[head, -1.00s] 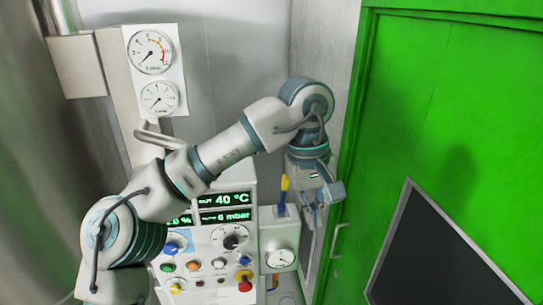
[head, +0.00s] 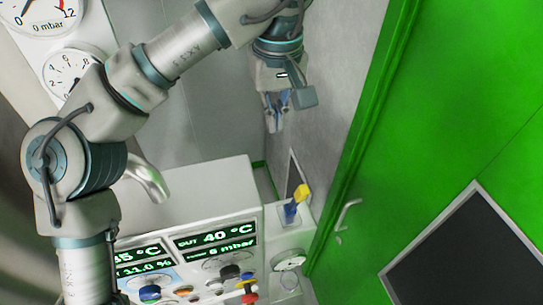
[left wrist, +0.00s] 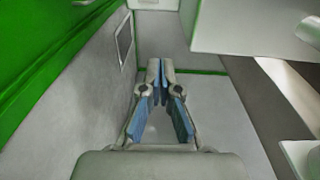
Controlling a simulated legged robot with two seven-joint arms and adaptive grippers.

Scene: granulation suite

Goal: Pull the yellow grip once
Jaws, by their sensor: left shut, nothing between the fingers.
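The yellow grip (head: 302,193) sits on top of a blue lever (head: 291,209) by the wall, right of the control panel, in the head view. It leans to the right. My left gripper (head: 276,128) appears above and slightly left of the grip, apart from it, with its fingers pointing down. In the left wrist view its blue-padded fingers (left wrist: 160,66) come together at the tips with nothing between them. The grip does not show in the left wrist view. My right gripper is not in view.
The control panel (head: 214,243) has lit displays, knobs and buttons. A green door (head: 450,120) with a handle (head: 347,214) stands at right. A bent metal pipe (head: 148,180) is behind my left arm.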

